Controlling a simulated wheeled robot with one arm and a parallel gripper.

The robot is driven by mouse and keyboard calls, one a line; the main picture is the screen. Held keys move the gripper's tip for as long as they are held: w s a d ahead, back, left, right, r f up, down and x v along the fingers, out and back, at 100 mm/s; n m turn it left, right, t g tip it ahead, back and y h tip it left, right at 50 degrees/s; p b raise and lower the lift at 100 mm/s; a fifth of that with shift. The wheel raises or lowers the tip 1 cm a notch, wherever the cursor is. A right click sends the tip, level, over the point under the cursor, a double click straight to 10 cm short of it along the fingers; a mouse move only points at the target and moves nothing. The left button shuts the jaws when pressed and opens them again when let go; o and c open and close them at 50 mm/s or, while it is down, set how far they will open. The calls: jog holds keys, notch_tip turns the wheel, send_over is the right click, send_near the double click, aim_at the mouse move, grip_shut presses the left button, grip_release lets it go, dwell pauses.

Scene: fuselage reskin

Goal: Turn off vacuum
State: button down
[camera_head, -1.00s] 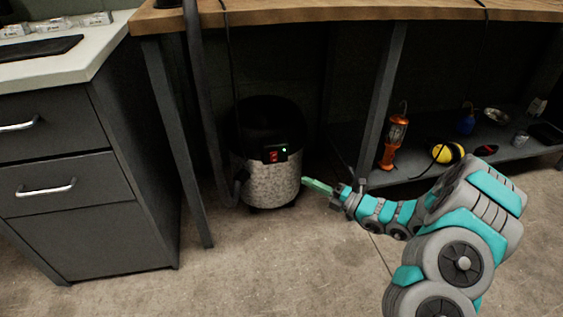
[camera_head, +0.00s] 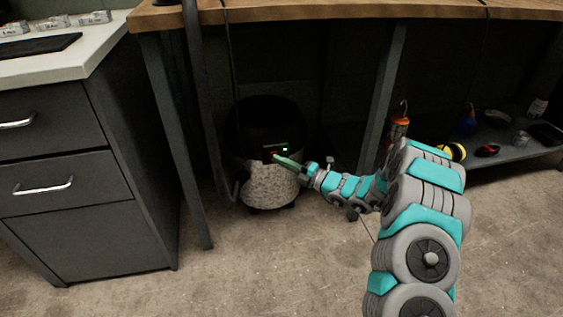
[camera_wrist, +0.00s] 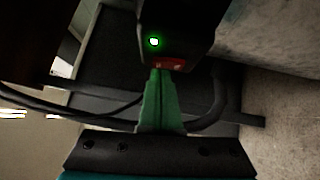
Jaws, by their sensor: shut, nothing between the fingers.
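The vacuum (camera_head: 268,184) stands on the floor under the wooden bench, a drum with a dark top and a pale speckled lower body. Its dark switch box carries a red switch (camera_wrist: 168,63) and a lit green light (camera_wrist: 154,42). In the head view the green light (camera_head: 285,149) also shows, and the red switch is mostly hidden behind my fingertips. My gripper (camera_head: 276,157) is shut and empty, its green fingers pointing at the switch. In the wrist view the fingertips (camera_wrist: 160,72) are at the red switch's lower edge; I cannot tell whether they touch it.
A bench leg (camera_head: 178,140) and the dark hose (camera_head: 207,110) stand left of the vacuum. A grey drawer cabinet (camera_head: 75,215) is at the left. A low shelf (camera_head: 515,152) with an orange lamp (camera_head: 397,130) and small items is at the right. The floor in front is clear.

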jog(key=p, duration=0.1)
jog(key=r+p, duration=0.1)
jog(key=p, duration=0.1)
jog(key=shift+w+a+r, duration=0.1)
jog(key=shift+w+a, duration=0.05)
jog(key=shift+w, duration=0.1)
jog(key=shift+f, duration=0.35)
jog(key=shift+s, duration=0.1)
jog(key=s+a+r+p+v, duration=0.1)
jog(key=s+v, duration=0.1)
jog(key=v, duration=1.1)
jog(key=shift+s+a+r, duration=0.15)
jog(key=shift+r, duration=0.25)
